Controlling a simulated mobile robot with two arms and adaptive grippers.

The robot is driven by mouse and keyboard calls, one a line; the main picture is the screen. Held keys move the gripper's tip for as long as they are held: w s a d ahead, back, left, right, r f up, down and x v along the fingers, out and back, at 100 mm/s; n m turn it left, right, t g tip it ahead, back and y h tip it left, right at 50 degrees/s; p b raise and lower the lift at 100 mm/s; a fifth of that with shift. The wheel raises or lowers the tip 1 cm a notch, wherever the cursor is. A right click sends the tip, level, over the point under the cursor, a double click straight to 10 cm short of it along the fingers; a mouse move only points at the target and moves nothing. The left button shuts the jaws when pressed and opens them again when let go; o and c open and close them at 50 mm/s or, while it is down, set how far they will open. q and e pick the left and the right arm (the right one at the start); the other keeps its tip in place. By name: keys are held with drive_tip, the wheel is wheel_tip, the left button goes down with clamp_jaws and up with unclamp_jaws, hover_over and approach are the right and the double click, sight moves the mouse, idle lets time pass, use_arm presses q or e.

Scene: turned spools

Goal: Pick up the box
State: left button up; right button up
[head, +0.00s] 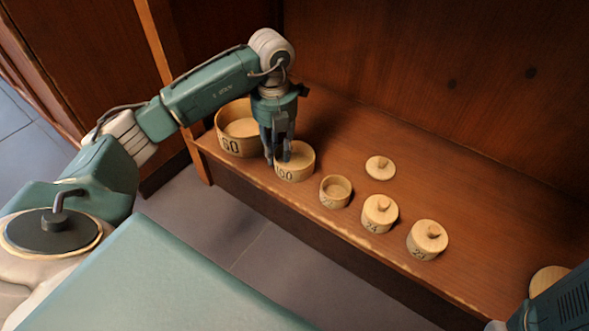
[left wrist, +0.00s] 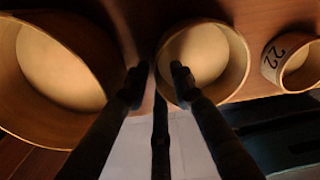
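Several round, light-wood boxes with black numbers stand in a row on the shelf. My left gripper (head: 279,160) points down at the open-topped box (head: 300,172) second from the left, whose number is partly covered. In the left wrist view, my left gripper (left wrist: 158,80) has its fingers apart across the near wall of this box (left wrist: 240,55): one fingertip over the opening, the other outside. I cannot tell whether either touches the wall. The larger open box marked 60 (head: 240,146) stands just left; it also shows in the left wrist view (left wrist: 8,75). My right gripper is out of view.
To the right stand a small open box (head: 335,203) and two knobbed, lidded boxes (head: 379,225) (head: 427,249). A loose knobbed lid (head: 380,168) lies behind them. The wooden shelf (head: 470,220) has a back wall and a drop at its front edge.

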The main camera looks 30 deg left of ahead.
use_arm(q)
drive_tip(key=shift+f, duration=0.15)
drive_tip(key=shift+c, duration=0.3)
clamp_jaws()
